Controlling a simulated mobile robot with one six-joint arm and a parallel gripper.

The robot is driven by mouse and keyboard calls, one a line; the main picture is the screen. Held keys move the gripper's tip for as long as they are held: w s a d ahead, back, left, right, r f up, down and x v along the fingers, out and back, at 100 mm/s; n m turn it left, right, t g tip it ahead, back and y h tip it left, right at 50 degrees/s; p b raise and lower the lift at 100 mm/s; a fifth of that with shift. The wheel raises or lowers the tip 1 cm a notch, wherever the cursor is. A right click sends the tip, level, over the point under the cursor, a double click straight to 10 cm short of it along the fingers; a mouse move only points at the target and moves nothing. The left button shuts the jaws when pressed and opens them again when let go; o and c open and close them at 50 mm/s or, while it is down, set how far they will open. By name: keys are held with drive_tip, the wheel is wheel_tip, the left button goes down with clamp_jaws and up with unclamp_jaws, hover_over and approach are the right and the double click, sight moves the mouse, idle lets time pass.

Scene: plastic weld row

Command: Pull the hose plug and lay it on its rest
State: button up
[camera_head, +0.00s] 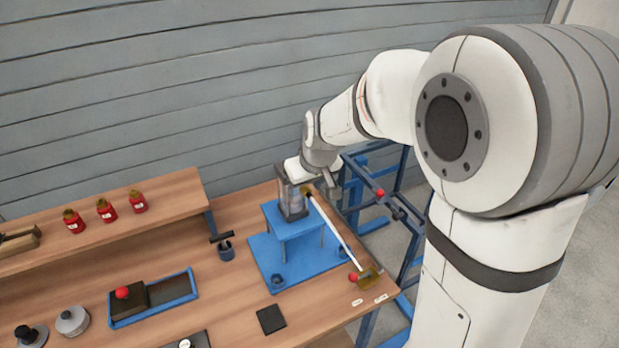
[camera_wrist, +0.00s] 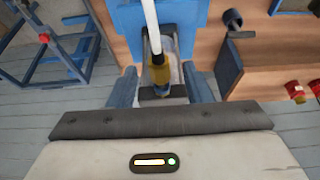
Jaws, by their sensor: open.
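The hose plug is a brass-coloured end piece (camera_wrist: 158,74) on a white hose (camera_wrist: 150,22). In the head view the brass end (camera_head: 306,190) sits at a clear cylinder in a dark frame (camera_head: 291,200) on a raised blue stand (camera_head: 285,222). The white hose (camera_head: 335,228) slopes from it to a brass fitting (camera_head: 368,275) near the table's right edge. My gripper (camera_wrist: 160,88) is open, with the plug between its two spread fingers and a gap on each side. It is small and partly hidden in the head view (camera_head: 312,174). I cannot tell which part is the rest.
A blue base plate (camera_head: 262,262) with small blue cups lies under the stand. A blue tray (camera_head: 178,292), a black pad (camera_head: 270,319) and a shelf with red bottles (camera_head: 107,211) are nearby. A blue frame (camera_head: 372,222) stands right.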

drive_tip(key=shift+c, duration=0.5)
clamp_jaws()
drive_tip(key=shift+s, duration=0.15)
idle(0.4)
drive_tip(key=shift+s+d+b, duration=0.25)
drive_tip(key=shift+s+d, duration=0.05)
drive_tip(key=shift+s, duration=0.4)
drive_tip(key=shift+s+d+b, duration=0.3)
drive_tip(key=shift+s+d, duration=0.05)
drive_tip(key=shift+s, duration=0.35)
drive_tip(key=shift+s+d+b, duration=0.25)
drive_tip(key=shift+s+d, duration=0.05)
drive_tip(key=shift+s, duration=0.4)
